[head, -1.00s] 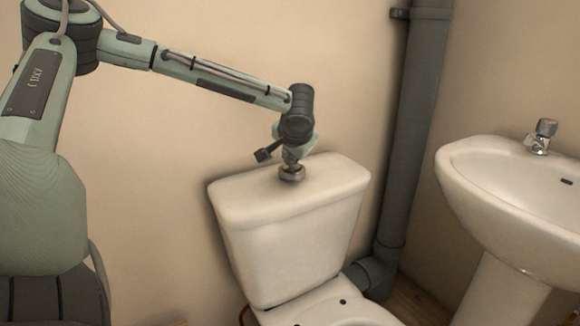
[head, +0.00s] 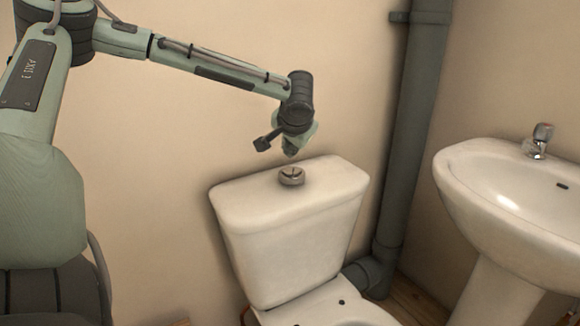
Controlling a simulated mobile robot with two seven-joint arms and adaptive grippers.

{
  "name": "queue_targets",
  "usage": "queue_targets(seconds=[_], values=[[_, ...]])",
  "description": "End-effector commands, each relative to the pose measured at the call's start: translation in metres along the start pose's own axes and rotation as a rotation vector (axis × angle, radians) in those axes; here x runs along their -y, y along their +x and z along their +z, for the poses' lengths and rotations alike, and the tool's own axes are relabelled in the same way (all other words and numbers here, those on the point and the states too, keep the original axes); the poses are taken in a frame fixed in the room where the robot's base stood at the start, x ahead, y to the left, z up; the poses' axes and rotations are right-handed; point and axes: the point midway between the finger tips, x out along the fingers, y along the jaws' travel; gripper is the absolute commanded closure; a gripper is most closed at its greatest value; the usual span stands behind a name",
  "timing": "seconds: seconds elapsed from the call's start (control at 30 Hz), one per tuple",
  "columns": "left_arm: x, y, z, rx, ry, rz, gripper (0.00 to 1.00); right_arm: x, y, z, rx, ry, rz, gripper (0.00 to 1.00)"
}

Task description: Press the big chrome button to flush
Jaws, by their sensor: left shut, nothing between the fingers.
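The big chrome button (head: 291,177) sits on top of the white toilet cistern lid (head: 245,202), near its middle. It is round, with a dark slot across its top. My left gripper (head: 291,153) is just above the button, pointing down, with a small visible gap between them. It is shut and empty; its fingers are small and partly hidden by the wrist. My right gripper is not in view.
A white basin (head: 490,195) with a chrome tap (head: 538,140) stands at the right. A thick grey-green pipe (head: 409,140) runs down the wall between cistern and basin. The toilet bowl (head: 325,308) is below the cistern.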

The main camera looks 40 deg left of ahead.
Motion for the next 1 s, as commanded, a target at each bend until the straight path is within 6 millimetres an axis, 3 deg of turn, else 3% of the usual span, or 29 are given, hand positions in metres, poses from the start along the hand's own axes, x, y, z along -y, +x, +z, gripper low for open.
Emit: queue_targets(seconds=[0.27, 1.0], values=[[0.015, -0.021, -0.015, -0.001, 0.000, -0.001, 1.00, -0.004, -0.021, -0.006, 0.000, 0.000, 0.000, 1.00], [0.015, -0.021, -0.015, -0.001, 0.000, 0.000, 1.00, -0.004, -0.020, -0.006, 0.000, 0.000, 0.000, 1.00]])
